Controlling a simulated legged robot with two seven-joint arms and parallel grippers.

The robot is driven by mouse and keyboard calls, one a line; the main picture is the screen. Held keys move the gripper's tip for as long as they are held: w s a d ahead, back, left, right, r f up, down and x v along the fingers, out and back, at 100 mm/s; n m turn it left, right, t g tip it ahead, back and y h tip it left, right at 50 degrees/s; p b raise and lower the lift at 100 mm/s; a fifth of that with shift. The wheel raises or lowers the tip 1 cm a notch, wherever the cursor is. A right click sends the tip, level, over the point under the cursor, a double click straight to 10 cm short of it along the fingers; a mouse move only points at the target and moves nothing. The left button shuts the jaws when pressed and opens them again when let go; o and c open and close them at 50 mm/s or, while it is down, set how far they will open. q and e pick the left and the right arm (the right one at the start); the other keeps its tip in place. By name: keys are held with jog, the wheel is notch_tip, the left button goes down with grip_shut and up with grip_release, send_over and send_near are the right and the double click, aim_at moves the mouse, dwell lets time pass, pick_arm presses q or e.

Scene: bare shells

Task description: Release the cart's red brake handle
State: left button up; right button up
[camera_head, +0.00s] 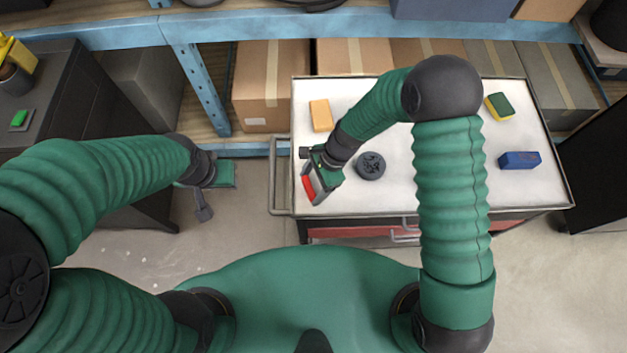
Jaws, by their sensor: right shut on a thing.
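The cart (400,202) stands ahead of me with a white top and a grey push bar at its left end. The red brake handle (308,189) is at the cart top's left front corner. My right gripper (311,182) reaches over the cart from the right and is shut on the red handle, partly covering it. My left gripper (207,204) hangs over the floor left of the cart, apart from it. Its fingers are small and dark, and their opening is unclear.
On the cart top lie an orange block (321,115), a black wheel (370,166), a green and yellow sponge (499,106) and a blue box (519,160). Behind are blue shelving (200,85) and cardboard boxes (268,85). A dark cabinet (60,100) stands left. Floor between is clear.

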jog(key=n, duration=0.1)
jog(key=n+g+p, duration=0.1)
jog(key=n, duration=0.1)
jog(key=shift+w+a+r+h, duration=0.1)
jog(key=shift+a+r+h, duration=0.1)
jog(key=shift+a+h, duration=0.1)
jog(key=n, duration=0.2)
jog(key=shift+a+f+n+g+h+p, duration=0.1)
jog(key=shift+n+g+h+p, duration=0.3)
jog(key=n, duration=0.2)
jog(key=n+g+h, duration=0.1)
jog(key=n, duration=0.1)
jog(key=shift+a+f+h, duration=0.1)
jog(key=shift+a+h, duration=0.05)
jog(key=shift+h, duration=0.15)
jog(key=shift+n+h, duration=0.7)
jog(key=shift+n, duration=1.4)
jog(key=o, duration=1.4)
